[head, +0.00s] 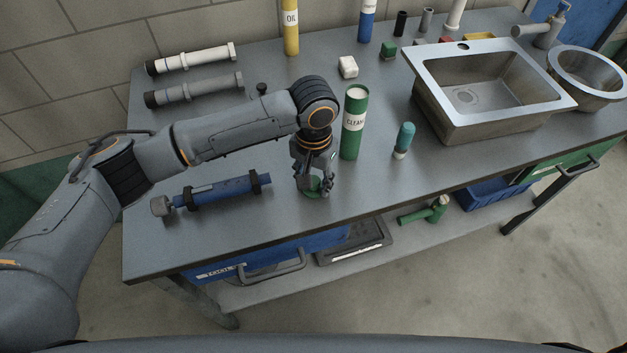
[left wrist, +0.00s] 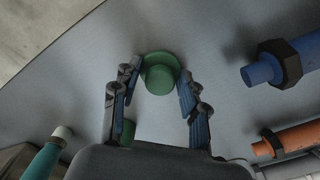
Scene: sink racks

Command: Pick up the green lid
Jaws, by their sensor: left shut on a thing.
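The green lid (head: 312,184) is a small round piece with a wider flange, near the front edge of the grey table. In the left wrist view the lid (left wrist: 160,80) sits between the two fingertips. My left gripper (head: 315,187) points down and is shut on the lid, partly hiding it in the head view. It also shows in the left wrist view (left wrist: 157,82). The lid is at or just above the tabletop; I cannot tell whether it touches. My right gripper is not in view.
A green cleaner tube (head: 353,140) stands just right of my left gripper, with a teal bottle (head: 404,138) farther right. A blue cylinder with black rings (head: 225,190) lies to the left. A metal sink (head: 470,125) is at the right. The table front between them is clear.

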